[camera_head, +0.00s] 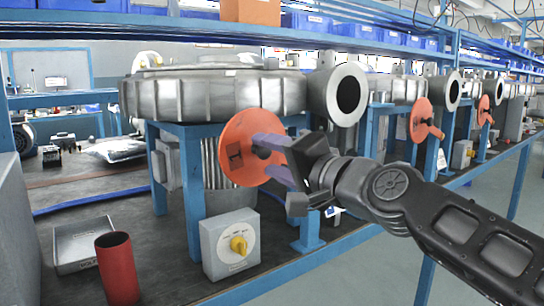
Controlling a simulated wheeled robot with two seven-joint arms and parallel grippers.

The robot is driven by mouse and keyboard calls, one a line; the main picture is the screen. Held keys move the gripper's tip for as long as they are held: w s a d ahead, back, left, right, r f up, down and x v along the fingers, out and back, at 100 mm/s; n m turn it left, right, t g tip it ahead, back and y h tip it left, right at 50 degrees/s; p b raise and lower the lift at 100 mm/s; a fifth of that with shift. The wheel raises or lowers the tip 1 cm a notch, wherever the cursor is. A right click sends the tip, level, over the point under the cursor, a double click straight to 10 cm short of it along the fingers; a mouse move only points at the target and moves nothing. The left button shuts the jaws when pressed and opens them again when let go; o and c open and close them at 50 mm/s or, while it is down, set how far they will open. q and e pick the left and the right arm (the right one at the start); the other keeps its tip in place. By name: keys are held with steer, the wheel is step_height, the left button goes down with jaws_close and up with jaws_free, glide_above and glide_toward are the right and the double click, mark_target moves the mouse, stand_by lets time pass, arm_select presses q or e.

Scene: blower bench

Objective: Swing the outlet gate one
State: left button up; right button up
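The nearest blower (215,95) is a grey metal housing on a blue stand, with a round outlet (347,93) whose dark opening is uncovered. An orange disc gate (237,165), apparently gate one, hangs to the lower left of that outlet. My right gripper (268,157) comes in from the right in front of the disc. Its two purple-grey fingers are spread, one above the other, with a dark knob-like part of the gate between them. Whether they touch it cannot be told. My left gripper is not in view.
More blowers with orange gates (420,120) (484,111) stand farther along the bench to the right. A blue shelf runs above.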

steer(key=b+v, duration=0.2)
steer(key=v, duration=0.5)
steer(key=shift+s+d, duration=0.25)
steer(key=shift+s, duration=0.05)
steer(key=shift+r, duration=0.1)
